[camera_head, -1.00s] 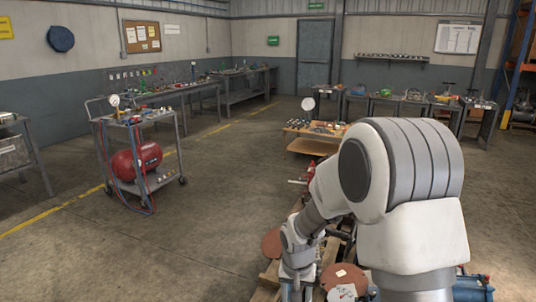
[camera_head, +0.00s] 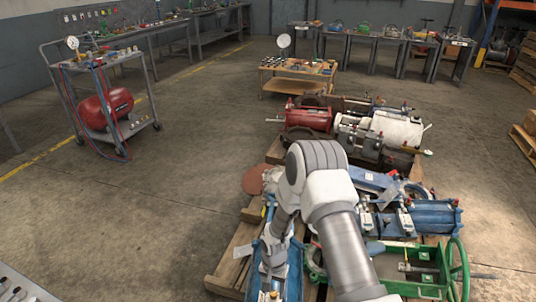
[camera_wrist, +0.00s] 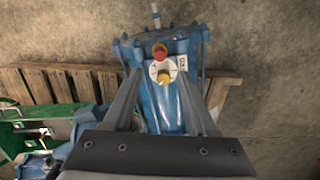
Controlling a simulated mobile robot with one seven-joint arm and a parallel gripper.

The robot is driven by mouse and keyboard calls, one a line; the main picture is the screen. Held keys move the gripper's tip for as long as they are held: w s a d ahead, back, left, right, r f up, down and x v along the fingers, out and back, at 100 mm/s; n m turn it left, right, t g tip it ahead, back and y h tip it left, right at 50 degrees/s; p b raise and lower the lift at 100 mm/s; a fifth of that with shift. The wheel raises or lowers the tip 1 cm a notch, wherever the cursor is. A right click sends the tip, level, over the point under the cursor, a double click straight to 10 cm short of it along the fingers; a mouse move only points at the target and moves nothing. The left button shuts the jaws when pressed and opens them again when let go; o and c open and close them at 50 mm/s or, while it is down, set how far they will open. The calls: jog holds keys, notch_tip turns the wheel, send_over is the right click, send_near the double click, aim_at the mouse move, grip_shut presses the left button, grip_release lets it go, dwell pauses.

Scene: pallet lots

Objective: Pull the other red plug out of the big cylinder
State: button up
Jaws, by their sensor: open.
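In the wrist view a big blue cylinder (camera_wrist: 165,105) with tie rods lies on a wooden pallet. A red plug (camera_wrist: 159,52) sits in its end near the top of the picture. Just below it is a yellow-orange fitting (camera_wrist: 163,77) on a white round face. My gripper (camera_wrist: 160,72) is open, its two fingers apart on either side of the cylinder's middle, with nothing between them held. In the head view the blue cylinder (camera_head: 294,278) lies under my gripper (camera_head: 272,268); the plug is too small to tell there.
A green frame with a handwheel (camera_head: 458,268) lies right of the cylinder. Blue cylinders (camera_head: 430,217) lie behind it, and a red cylinder (camera_head: 308,118) and a white one (camera_head: 398,128) lie farther back. A trolley with a red tank (camera_head: 105,108) stands at left. Floor left of the pallet is clear.

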jog(key=shift+f, duration=0.1)
dwell(0.3)
jog(key=f+b, duration=0.2)
jog(key=f, duration=0.1)
jog(key=f+b, duration=0.2)
jog(key=f, duration=0.1)
jog(key=f+b, duration=0.2)
jog(key=f, duration=0.1)
jog(key=shift+s, duration=0.35)
jog(key=shift+b, duration=0.45)
dwell(0.6)
jog(key=shift+c, duration=0.3)
grip_shut()
dwell(1.1)
jog(key=shift+r, duration=0.15)
jog(key=shift+w+r+p, duration=0.2)
jog(key=shift+r+p, duration=1.6)
jog(key=shift+r, duration=1.15)
